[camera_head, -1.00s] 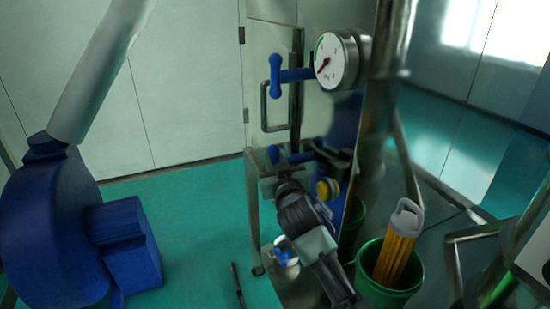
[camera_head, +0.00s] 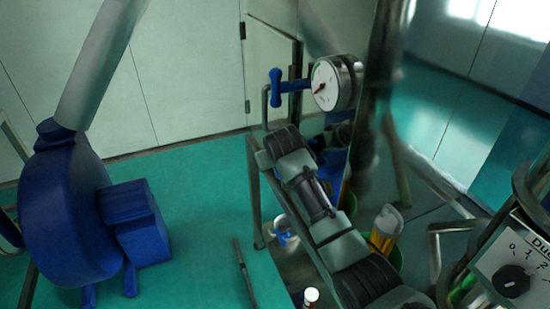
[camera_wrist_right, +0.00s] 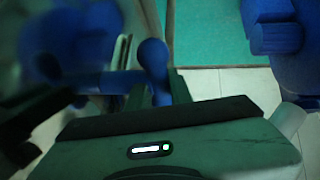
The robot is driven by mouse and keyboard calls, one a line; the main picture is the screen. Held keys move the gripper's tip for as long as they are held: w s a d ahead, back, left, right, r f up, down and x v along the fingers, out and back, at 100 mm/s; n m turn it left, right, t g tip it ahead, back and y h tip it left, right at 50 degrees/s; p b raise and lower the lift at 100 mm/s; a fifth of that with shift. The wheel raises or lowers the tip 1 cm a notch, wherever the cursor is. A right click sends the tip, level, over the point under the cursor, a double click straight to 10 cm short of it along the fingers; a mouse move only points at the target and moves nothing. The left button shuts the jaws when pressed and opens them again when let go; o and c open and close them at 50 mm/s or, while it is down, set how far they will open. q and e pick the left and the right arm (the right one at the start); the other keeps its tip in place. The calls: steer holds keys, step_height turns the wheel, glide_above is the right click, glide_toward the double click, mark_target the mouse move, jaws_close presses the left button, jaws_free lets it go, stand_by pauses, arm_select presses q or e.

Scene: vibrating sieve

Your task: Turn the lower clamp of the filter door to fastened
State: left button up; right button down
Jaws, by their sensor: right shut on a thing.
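In the right wrist view a blue clamp handle (camera_wrist_right: 154,58) with a rounded end stands between my gripper's fingers. My right gripper (camera_wrist_right: 152,88) is shut on this handle. My left gripper is not in view.
A round white gauge (camera_head: 336,82) sits close above my right arm. A large blue machine (camera_head: 65,215) stands at left. A green bin holding a yellow bundle (camera_head: 384,232) is right of the arm. Green floor (camera_head: 200,190) is open between.

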steer(key=g+h, duration=0.1)
steer(key=g, duration=0.2)
steer(key=shift+f, duration=0.15)
steer(key=shift+f+g, duration=0.1)
steer(key=shift+g, duration=0.4)
steer(key=c, duration=1.5)
jaws_free()
steer(key=shift+c, duration=0.2)
steer(key=shift+s+a+r+b, duration=0.1)
steer(key=shift+s+r+b, duration=0.05)
steer(key=shift+r+b, duration=0.4)
steer(key=b+v, duration=0.2)
steer(key=v, duration=0.4)
steer(key=shift+r, duration=0.35)
steer(key=shift+s+f, duration=0.1)
steer(key=shift+s, duration=0.1)
